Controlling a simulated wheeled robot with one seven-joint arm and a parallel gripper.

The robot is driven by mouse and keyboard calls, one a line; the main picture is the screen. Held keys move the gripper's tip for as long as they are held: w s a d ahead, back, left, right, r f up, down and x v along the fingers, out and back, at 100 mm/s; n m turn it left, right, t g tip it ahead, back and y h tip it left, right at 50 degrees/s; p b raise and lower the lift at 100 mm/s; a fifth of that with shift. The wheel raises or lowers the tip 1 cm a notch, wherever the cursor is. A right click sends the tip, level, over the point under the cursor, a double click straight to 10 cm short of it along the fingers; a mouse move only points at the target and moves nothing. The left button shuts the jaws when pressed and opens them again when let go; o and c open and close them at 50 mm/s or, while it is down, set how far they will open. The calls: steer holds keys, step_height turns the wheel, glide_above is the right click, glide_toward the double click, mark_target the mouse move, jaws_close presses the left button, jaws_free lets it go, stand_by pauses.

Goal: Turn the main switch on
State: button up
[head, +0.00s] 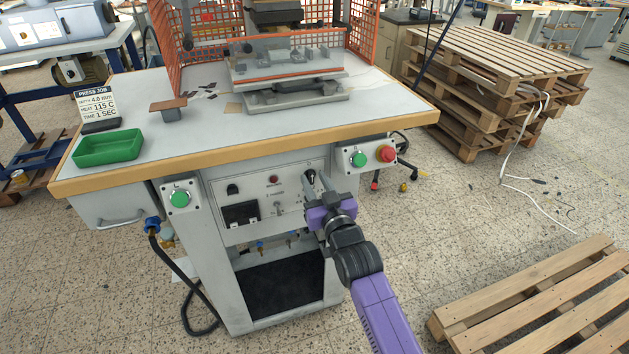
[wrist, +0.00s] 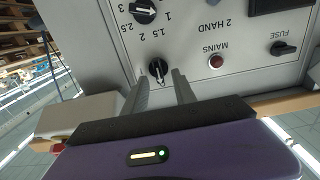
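The control panel (head: 258,205) is on the front of the press bench. A black rotary knob (wrist: 158,68), likely the main switch, has a pale line on it, and no label for it is readable. My gripper (wrist: 161,75) is open, with one fingertip on each side of this knob. Touch cannot be told. In the head view, my gripper (head: 316,178) reaches the panel's right part and partly hides the knob (head: 309,175). The wrist view is upside down. A red lamp (wrist: 216,60) beside the word MAINS looks dark red.
In the wrist view, a numbered dial (wrist: 143,10) and a FUSE knob (wrist: 285,48) are nearby. A green button (head: 358,160) and a red mushroom button (head: 386,154) sit right of my gripper. The wooden bench edge (head: 250,152) overhangs the panel. Pallets (head: 540,300) lie at right.

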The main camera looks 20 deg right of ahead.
steer(key=shift+w, duration=0.3)
jaws_close()
